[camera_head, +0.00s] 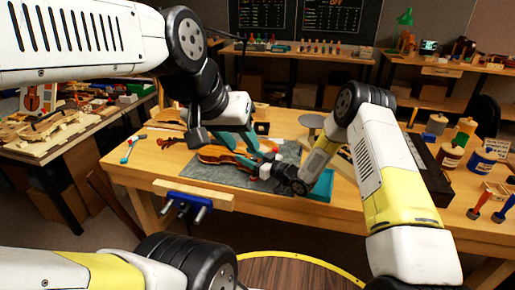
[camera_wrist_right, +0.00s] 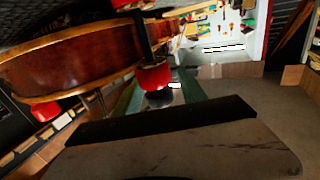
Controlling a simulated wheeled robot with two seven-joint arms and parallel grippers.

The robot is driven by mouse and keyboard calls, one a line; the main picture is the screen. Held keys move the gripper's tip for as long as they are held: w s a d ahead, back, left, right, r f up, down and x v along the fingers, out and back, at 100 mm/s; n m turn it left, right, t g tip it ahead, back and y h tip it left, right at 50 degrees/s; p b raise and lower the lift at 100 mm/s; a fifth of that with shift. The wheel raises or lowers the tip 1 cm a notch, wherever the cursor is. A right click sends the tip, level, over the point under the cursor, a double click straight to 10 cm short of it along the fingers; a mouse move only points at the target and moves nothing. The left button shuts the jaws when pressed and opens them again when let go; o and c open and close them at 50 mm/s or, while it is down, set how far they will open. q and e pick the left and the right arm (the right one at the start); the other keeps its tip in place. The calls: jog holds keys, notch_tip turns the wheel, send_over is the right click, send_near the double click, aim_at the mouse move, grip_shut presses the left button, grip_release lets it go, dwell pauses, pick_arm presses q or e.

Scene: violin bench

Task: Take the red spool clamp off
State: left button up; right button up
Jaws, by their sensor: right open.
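The brown violin (camera_head: 222,157) lies on a grey mat (camera_head: 185,168) on the bench. It shows large in the right wrist view (camera_wrist_right: 70,62). There the red spool clamp (camera_wrist_right: 153,77) stands at the violin's edge: a dark rod with a red spool at its lower end and red at its top, cut by the frame. My right gripper (camera_head: 258,169) is open beside the violin; in its wrist view a black-padded finger lies just in front of the lower spool, with no visible grip. My left gripper (camera_head: 242,140), with teal fingers, is over the violin; its opening is unclear.
A teal tray (camera_head: 320,186) lies right of the mat, partly behind my right arm. A blue vise (camera_head: 187,201) sits on the bench's front edge. Jars (camera_head: 450,156) stand at the right. Another red piece (camera_wrist_right: 45,112) shows below the violin in the wrist view.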

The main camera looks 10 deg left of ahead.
jog(key=v, duration=0.7)
jog(key=shift+s+d, duration=0.2)
jog(key=shift+d, duration=0.15)
